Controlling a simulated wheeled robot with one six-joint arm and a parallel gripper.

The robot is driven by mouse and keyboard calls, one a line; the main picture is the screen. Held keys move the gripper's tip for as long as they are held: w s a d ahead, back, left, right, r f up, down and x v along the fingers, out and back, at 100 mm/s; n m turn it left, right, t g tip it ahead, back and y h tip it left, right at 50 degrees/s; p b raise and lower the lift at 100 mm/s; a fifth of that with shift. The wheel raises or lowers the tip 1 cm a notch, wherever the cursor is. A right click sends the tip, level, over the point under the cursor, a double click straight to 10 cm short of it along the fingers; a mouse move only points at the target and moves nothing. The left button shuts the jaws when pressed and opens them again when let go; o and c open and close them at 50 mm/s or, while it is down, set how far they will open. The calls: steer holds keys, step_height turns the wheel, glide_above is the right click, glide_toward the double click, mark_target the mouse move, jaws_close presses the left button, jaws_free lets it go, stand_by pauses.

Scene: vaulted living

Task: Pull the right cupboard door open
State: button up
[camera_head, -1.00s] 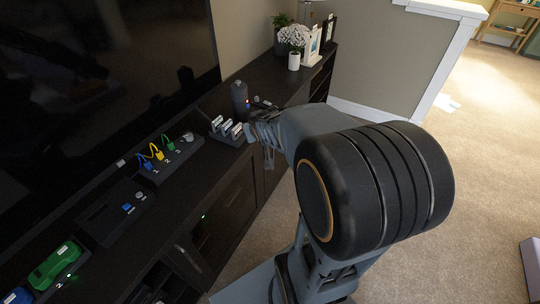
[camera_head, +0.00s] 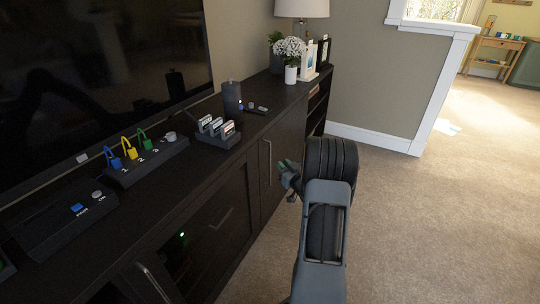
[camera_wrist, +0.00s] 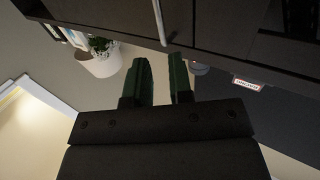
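The right cupboard door (camera_head: 286,140) is dark wood at the far end of the long cabinet and looks closed. Its upright silver bar handle (camera_head: 268,163) shows in the head view. My gripper (camera_head: 288,178) is in front of this door, just right of the handle, partly hidden by my wrist. In the wrist view the two green-black fingers of my gripper (camera_wrist: 161,60) are apart with nothing between them. The handle (camera_wrist: 159,22) lies just beyond the fingertips, in line with the gap. I cannot tell any contact.
The cabinet top (camera_head: 215,160) carries a black cylinder (camera_head: 232,100), a rack of small units (camera_head: 216,132), a padlock box (camera_head: 146,160) and a flower pot (camera_head: 290,74). Carpet (camera_head: 400,220) to the right is clear.

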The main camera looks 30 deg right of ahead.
mark_target(270, 151)
steer(key=w+b, duration=0.1)
steer(key=w, duration=0.2)
steer(key=w+b, duration=0.1)
steer(key=w, duration=0.3)
steer(key=w+d, duration=0.1)
steer(key=w, duration=0.3)
steer(key=shift+w+b, duration=0.25)
steer(key=shift+b, duration=0.15)
steer(key=shift+c, duration=0.4)
jaws_close()
